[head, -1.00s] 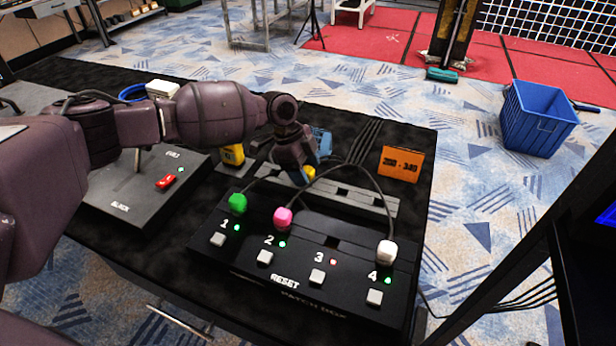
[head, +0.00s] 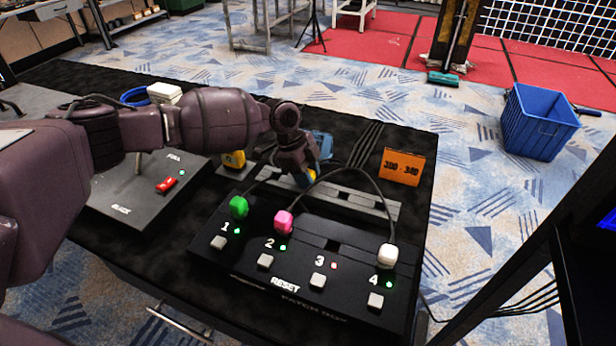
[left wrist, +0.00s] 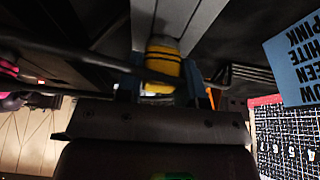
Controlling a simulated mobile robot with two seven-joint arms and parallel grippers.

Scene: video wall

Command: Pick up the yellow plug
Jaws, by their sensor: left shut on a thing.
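The yellow plug (left wrist: 164,66) sits between the two fingers of my left gripper (left wrist: 160,90) in the left wrist view, with a dark cable crossing in front of it. In the head view my left gripper (head: 304,180) points down behind the patch box (head: 300,262), over the grey slotted rail (head: 350,198). Only a small bit of yellow shows at its fingers there. My left gripper is shut on the plug. Whether the plug still touches the rail cannot be told. My right gripper is not in view.
Green (head: 239,207), pink (head: 284,222) and white (head: 388,255) plugs stand in the patch box; its third light is red. An orange sign (head: 401,166) stands right of the rail. A box with a red switch (head: 166,184) lies left. A blue crate (head: 538,122) is on the floor.

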